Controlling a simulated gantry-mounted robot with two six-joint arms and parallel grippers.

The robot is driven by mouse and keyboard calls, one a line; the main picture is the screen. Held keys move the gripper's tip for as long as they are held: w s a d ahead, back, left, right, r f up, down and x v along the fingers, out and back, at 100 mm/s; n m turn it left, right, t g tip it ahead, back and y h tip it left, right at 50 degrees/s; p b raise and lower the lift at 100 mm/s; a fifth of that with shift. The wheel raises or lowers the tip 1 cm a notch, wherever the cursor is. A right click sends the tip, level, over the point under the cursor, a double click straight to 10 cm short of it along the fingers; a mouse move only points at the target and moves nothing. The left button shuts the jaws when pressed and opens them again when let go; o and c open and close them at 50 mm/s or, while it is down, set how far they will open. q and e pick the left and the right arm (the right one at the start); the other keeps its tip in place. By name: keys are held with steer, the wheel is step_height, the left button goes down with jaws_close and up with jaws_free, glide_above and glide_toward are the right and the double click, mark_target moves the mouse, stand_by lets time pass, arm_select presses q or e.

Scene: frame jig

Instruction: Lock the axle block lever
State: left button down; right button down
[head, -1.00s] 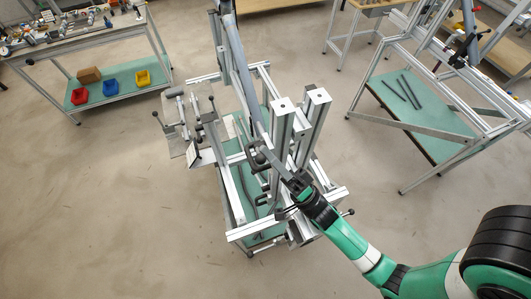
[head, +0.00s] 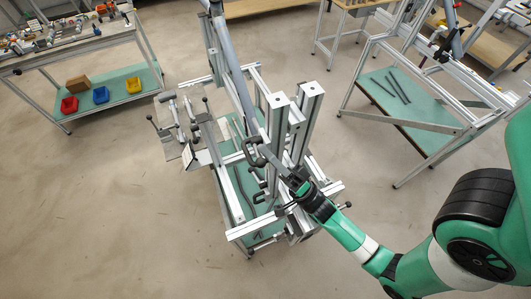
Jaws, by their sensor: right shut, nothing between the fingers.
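The metal frame jig (head: 240,232) stands in the middle of the head view, with two tall upright aluminium profiles (head: 308,105). A grey tube (head: 238,75) runs down into it. My right gripper (head: 293,180) comes in from the lower right and is at the jig's near end, just below the uprights. It is shut with nothing held. A black looped handle (head: 255,152) is up and left of it. A black-knobbed lever (head: 347,205) sticks out right of my wrist. The axle block is small and partly hidden by my gripper; I cannot tell its lever's position. My left gripper is out of view.
A bench with small parts and a lower shelf holding red (head: 69,104), blue (head: 101,95) and yellow (head: 133,85) bins stands at upper left. Another frame stand with a green shelf (head: 420,125) is at right. The floor around the jig is clear.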

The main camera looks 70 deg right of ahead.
steer(key=shift+w+f, duration=0.1)
steer(key=shift+f, duration=0.05)
step_height(320, 180, up, 4)
steer(key=p, duration=0.3)
steer(key=shift+f+p, duration=0.1)
steer(key=shift+p, duration=0.2)
steer(key=s+a+r+p, duration=0.5)
steer(key=s+a+r, duration=0.4)
steer(key=s, duration=0.1)
steer(key=shift+s+a+r+p, duration=0.15)
steer(key=shift+a+r+p, duration=0.1)
steer(key=shift+a+p, duration=0.15)
